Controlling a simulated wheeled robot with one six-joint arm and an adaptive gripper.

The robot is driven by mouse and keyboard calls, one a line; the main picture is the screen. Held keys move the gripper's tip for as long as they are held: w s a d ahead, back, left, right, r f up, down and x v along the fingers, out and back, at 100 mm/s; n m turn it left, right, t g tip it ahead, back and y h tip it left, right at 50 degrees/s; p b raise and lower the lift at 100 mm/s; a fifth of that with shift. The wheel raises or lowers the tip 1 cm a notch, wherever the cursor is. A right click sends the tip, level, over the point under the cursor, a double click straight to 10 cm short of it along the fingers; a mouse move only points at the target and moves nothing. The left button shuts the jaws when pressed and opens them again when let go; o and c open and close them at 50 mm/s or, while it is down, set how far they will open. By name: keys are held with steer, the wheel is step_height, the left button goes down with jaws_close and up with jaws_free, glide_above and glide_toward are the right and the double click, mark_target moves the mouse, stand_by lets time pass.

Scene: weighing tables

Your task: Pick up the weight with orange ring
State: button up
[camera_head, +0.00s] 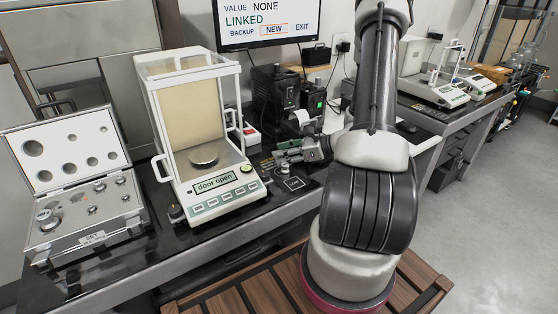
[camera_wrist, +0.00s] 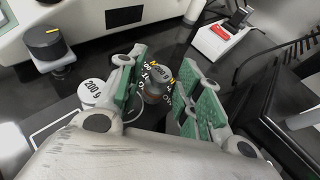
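In the wrist view, a small shiny metal weight (camera_wrist: 156,82) with dark lettering and orange-yellow marks stands between my gripper's green-padded fingers. I cannot clearly tell whether the orange marks form a ring. My gripper (camera_wrist: 165,92) is open, with a visible gap between the weight and the right finger; the left finger is close beside it. A weight marked 200 g (camera_wrist: 91,92) stands just outside the left finger. In the head view my gripper (camera_head: 283,157) is low over the dark table, right of the balance, by a small weight (camera_head: 284,170).
The glass-walled balance (camera_head: 220,192) reads "door open"; its pan (camera_head: 204,158) looks empty. An open weight case (camera_head: 90,238) stands left of it. A dark knob (camera_wrist: 46,42) is at the balance's corner.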

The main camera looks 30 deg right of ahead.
steer(key=shift+x, duration=0.95)
steer(key=shift+d, duration=0.1)
steer(key=shift+c, duration=0.3)
steer(key=c, duration=0.7)
jaws_close()
steer(key=shift+r, duration=0.15)
